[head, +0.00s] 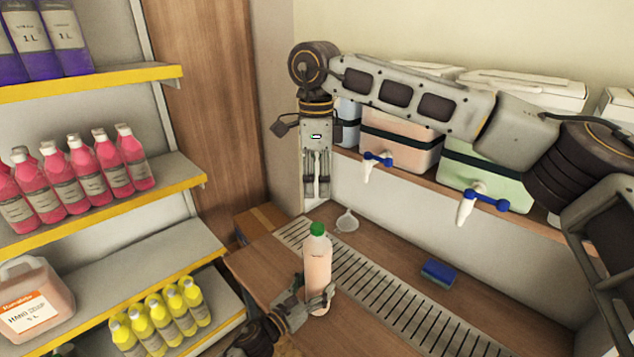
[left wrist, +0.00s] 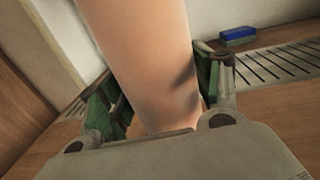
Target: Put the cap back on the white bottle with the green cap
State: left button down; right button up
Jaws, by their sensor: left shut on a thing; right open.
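The bottle (head: 317,268) has a pale peach body and stands upright, with a green cap (head: 317,229) on its top. I cannot tell whether the cap is screwed down. My left gripper (head: 314,298) is shut around the lower body of the bottle. In the left wrist view the peach body (left wrist: 150,60) fills the space between the fingers of my left gripper (left wrist: 160,100); the cap is out of that view. My right gripper (head: 316,190) points down above the cap, open and empty, with a clear gap between them.
A slotted drain grate (head: 375,290) runs along the wooden counter (head: 270,265). A white funnel (head: 347,221) lies behind the bottle and a blue sponge (head: 438,272) lies to the right. Drums with taps (head: 400,140) stand on a ledge behind. Shelves of pink bottles (head: 80,170) are left.

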pick_arm(q)
jog(key=shift+c, duration=1.2)
grip_release()
jog(key=shift+s+a, duration=0.1)
jog(key=shift+s, duration=0.05)
jog(key=v, duration=1.1)
jog(key=shift+s+a, duration=0.2)
jog(key=shift+s, duration=0.05)
jog(key=shift+s+a+f, duration=0.1)
